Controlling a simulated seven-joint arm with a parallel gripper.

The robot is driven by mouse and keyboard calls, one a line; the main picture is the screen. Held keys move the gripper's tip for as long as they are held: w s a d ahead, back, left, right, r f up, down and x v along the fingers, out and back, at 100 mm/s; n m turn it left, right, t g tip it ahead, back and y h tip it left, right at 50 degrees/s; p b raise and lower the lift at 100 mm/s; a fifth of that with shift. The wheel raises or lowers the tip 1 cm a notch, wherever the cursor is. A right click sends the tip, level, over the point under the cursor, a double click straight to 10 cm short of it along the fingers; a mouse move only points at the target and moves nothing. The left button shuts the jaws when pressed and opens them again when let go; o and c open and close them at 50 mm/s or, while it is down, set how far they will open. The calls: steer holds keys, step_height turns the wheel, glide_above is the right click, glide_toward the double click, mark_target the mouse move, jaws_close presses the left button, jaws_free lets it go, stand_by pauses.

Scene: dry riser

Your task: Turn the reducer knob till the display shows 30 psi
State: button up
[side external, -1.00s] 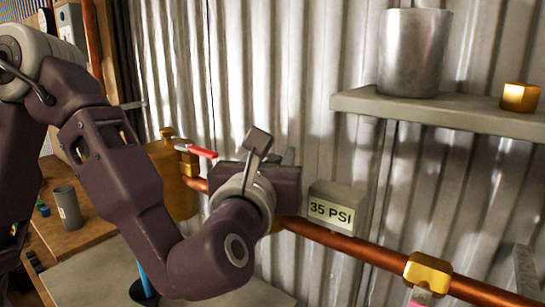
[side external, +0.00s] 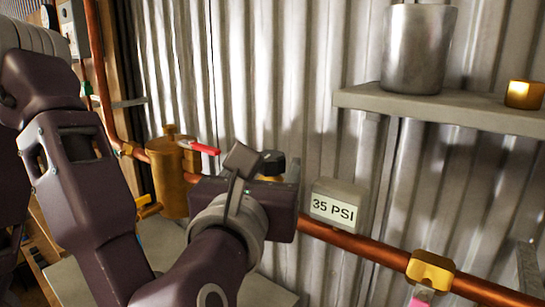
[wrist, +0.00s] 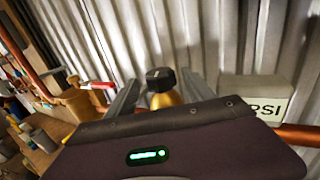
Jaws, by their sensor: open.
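The display (side external: 335,206) on the copper pipe reads 35 PSI; in the wrist view its box (wrist: 255,95) is at the right, with only part of the text visible. The reducer knob (wrist: 160,76) is black, on top of a brass body (wrist: 165,98). My gripper (wrist: 158,84) is open, with one finger left and one finger right of the knob in the wrist view. Contact with the knob cannot be made out.
A brass vessel (side external: 172,178) and a red-handled valve (side external: 204,148) stand left of the knob. The copper pipe (side external: 378,251) runs along the corrugated wall, with a brass clamp (side external: 430,270) at right. A shelf (side external: 450,110) holds a metal pot (side external: 418,50) and a small brass block (side external: 524,94).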

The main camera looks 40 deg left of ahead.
steer(key=shift+s+d, duration=0.25)
steer(key=shift+s, duration=0.3)
steer(key=shift+r, duration=0.2)
steer(key=w+d+r+m+t+h, duration=0.2)
steer(key=r+m+t+h, duration=0.35)
steer(key=r+m, duration=0.4)
steer(key=w+d+r+m+t+h, duration=0.1)
steer(key=r+m+t+h, duration=0.3)
steer(key=r+m+h, duration=0.45)
steer(key=s+a+f+m+g+h, duration=0.1)
steer(key=a+f+m+g+h, duration=0.45)
steer(key=m, duration=1.05)
steer(key=s+a+f+m+g+h, duration=0.15)
steer(key=f+m+g, duration=0.65)
steer(key=m, duration=0.8)
step_height(320, 180, down, 5)
steer(key=x, duration=0.6)
steer(key=shift+w, duration=0.55)
jaws_close()
